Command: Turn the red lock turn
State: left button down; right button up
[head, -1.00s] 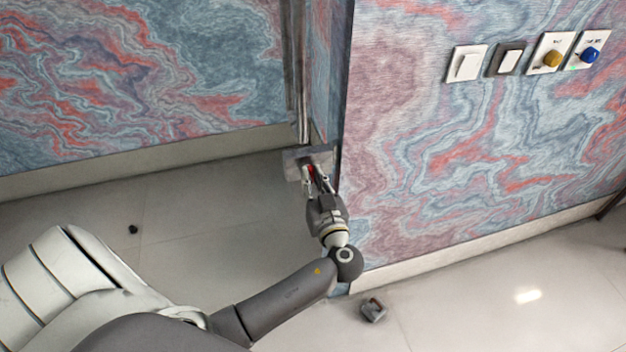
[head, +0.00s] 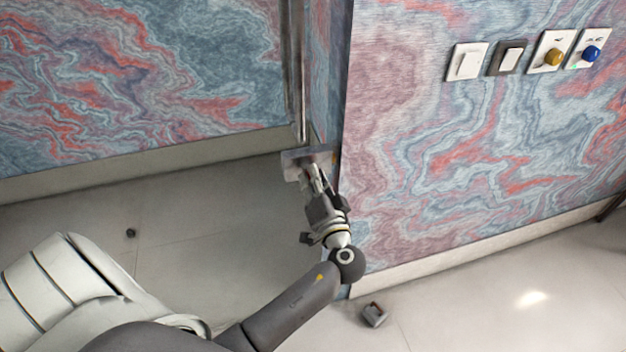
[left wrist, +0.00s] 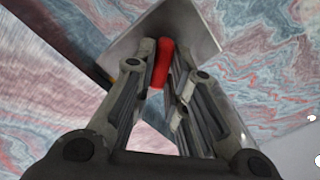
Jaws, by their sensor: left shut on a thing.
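The red lock turn (left wrist: 163,62) shows in the left wrist view, upright in front of a grey metal plate (left wrist: 195,32). The plate also shows in the head view (head: 292,160), at the wall's corner edge. My left gripper (left wrist: 162,70) is shut on the red turn, with one finger on each side of it. In the head view my left gripper (head: 314,176) reaches up to the plate and largely hides the red turn. My right gripper is not in view.
A light switch (head: 467,62), a dark-framed switch (head: 510,57), a yellow knob (head: 552,57) and a blue knob (head: 591,54) are on the right wall. A small grey object (head: 374,315) and a dark round one (head: 131,233) lie on the floor.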

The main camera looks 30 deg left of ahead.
pick_arm(q)
jog(key=shift+w+f+m+p, duration=0.1)
jog(key=shift+m+p, duration=0.9)
jog(key=shift+m, duration=3.1)
jog(key=c, duration=1.4)
grip_release()
jog(key=shift+d, duration=0.1)
jog(key=shift+c, duration=0.2)
jog(key=v, duration=1.2)
